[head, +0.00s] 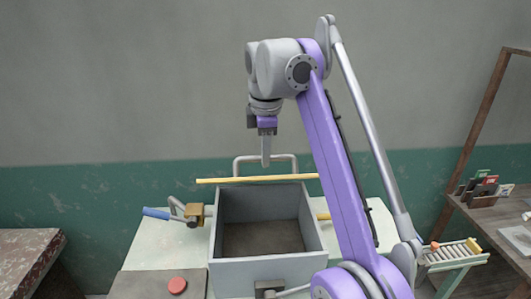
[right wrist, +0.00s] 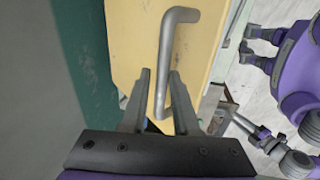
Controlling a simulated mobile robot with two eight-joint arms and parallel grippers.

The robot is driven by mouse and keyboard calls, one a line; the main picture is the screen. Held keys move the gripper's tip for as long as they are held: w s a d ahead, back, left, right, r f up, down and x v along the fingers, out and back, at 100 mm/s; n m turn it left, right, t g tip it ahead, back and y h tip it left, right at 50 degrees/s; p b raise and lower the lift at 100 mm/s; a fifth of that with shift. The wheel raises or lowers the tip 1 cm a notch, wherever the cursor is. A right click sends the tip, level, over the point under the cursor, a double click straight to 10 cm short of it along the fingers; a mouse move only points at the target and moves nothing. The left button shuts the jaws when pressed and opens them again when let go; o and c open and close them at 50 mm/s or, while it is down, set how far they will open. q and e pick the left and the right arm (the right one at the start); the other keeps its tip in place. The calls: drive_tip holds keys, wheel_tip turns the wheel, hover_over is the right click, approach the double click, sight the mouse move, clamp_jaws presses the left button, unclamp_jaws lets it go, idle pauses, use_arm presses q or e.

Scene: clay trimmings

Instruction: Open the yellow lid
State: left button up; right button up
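The yellow lid (head: 257,179) shows in the head view as a thin edge along the back of the open grey box (head: 268,267). It stands raised, and the box interior is visible. The lid's flat face (right wrist: 130,40) and its grey bar handle (right wrist: 171,55) fill the middle of the right wrist view. My left gripper is not in view.
A blue-handled clamp or crank (head: 172,214) is on the box's left side. A red button (head: 177,285) sits on a grey panel at the front left. A small roller rack (head: 455,253) and a wooden shelf (head: 490,205) stand at the right.

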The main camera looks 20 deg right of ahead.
drive_tip(key=o, duration=0.3)
drive_tip(key=shift+w+d+f, duration=0.1)
drive_tip(key=shift+w+f, duration=0.05)
drive_tip(key=shift+w, duration=0.3)
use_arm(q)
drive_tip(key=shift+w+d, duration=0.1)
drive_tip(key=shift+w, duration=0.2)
use_arm(e)
drive_tip(key=shift+o, duration=0.2)
drive_tip(key=shift+s, duration=0.1)
drive_tip(key=shift+s, duration=0.1)
drive_tip(key=shift+s, duration=0.1)
